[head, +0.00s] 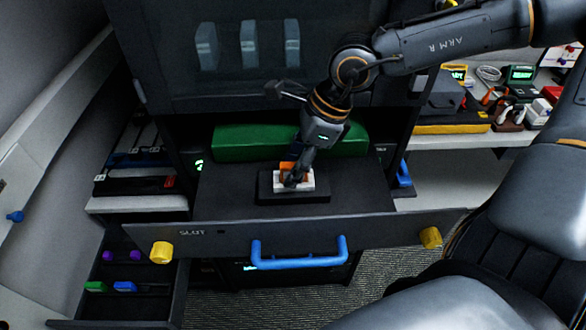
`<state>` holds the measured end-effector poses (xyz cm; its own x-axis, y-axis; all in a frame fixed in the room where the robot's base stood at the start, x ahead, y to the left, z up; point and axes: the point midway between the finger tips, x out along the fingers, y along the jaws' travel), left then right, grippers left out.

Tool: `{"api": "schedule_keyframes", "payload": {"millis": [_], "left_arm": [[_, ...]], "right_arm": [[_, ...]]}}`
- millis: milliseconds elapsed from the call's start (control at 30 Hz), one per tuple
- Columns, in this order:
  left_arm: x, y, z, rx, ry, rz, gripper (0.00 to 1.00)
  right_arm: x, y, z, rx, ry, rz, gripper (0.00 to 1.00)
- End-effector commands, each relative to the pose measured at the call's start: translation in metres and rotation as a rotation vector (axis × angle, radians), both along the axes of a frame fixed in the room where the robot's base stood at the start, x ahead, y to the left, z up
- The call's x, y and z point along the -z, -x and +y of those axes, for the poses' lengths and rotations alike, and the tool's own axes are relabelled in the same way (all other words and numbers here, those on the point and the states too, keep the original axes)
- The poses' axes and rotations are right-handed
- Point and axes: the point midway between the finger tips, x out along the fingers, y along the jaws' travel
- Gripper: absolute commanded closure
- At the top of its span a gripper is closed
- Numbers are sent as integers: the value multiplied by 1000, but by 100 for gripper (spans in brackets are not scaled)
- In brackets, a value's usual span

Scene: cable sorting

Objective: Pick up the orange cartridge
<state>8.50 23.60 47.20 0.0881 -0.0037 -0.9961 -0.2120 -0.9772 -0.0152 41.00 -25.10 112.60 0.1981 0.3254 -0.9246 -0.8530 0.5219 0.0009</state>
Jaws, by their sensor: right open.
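The orange cartridge (287,168) stands in a white holder (307,182) on a black block (264,190), on the pulled-out dark drawer labelled SLOT (225,201). My right gripper (294,180) reaches down from above, with its fingertips right at the cartridge and in front of part of it. It is open. I cannot tell whether a finger touches the cartridge. My left gripper is not in view.
A green block (240,142) lies behind the cartridge. The drawer front has a blue handle (298,262) and yellow knobs (161,252) at its ends. A lower left drawer (120,305) holds small coloured pieces. A cluttered shelf (460,142) stands at right.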

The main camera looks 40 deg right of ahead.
Motion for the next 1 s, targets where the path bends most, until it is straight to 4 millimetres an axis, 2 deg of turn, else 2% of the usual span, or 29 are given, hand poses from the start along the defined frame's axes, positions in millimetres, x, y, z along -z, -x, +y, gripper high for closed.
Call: {"api": "schedule_keyframes", "payload": {"millis": [300,500,867,1000], "left_arm": [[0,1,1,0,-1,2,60],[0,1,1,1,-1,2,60],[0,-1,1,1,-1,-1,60],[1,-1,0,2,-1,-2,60]], "right_arm": [[2,-1,1,0,-2,-1,59],[2,0,1,0,-1,-1,99],[1,-1,1,0,-2,-1,100],[-4,-2,1,1,-2,-3,100]]}}
